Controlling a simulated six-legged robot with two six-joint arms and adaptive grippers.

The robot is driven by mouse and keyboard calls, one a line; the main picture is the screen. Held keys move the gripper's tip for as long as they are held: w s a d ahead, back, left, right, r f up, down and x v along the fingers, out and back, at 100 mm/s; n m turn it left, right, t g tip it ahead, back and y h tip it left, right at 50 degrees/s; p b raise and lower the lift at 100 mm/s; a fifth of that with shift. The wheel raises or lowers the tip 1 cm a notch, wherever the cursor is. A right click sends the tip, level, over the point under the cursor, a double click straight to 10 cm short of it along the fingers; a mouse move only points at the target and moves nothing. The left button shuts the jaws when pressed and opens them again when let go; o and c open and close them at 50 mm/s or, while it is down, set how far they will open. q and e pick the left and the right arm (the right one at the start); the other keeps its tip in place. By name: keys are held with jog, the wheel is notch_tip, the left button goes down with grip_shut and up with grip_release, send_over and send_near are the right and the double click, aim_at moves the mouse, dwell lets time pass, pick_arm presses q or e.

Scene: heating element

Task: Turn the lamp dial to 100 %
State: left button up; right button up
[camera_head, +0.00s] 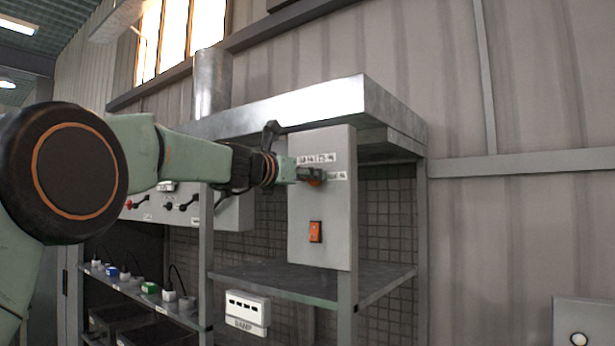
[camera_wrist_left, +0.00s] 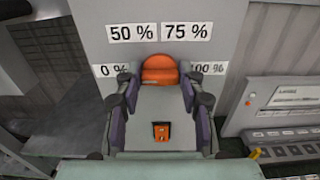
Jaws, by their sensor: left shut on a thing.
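The orange lamp dial (camera_wrist_left: 159,70) sits on the grey control box (camera_head: 319,225), among the labels 0 % (camera_wrist_left: 109,71), 50 % (camera_wrist_left: 132,32), 75 % (camera_wrist_left: 186,31) and 100 % (camera_wrist_left: 208,68). My left gripper (camera_wrist_left: 159,77) is shut on the dial, one finger on each side. In the head view my left gripper (camera_head: 314,175) covers most of the dial, and only a bit of orange shows. I cannot tell which label the dial points to. My right gripper is in neither view.
An orange rocker switch (camera_head: 315,232) is lower on the same box. A metal hood (camera_head: 290,105) juts out above. A shelf (camera_head: 270,278) is below, with a white labelled box (camera_head: 247,312) under it. Other switches and plugs are at the left.

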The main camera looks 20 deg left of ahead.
pick_arm(q)
jog(key=shift+m, duration=0.3)
jog(key=m+b, duration=0.2)
jog(key=m, duration=0.6)
jog(key=m+b, duration=0.3)
jog(key=m, duration=0.6)
jog(key=f+m+b, duration=0.1)
jog(key=m+b, duration=0.1)
jog(key=m, duration=0.7)
jog(key=shift+d+b, duration=0.15)
jog(key=shift+b, duration=0.2)
jog(key=m, duration=0.4)
jog(key=shift+f+m, duration=0.15)
jog(key=shift+m, duration=0.25)
jog(key=shift+w+m+b, duration=0.1)
jog(key=shift+m+b, duration=0.3)
jog(key=shift+m, duration=1.8)
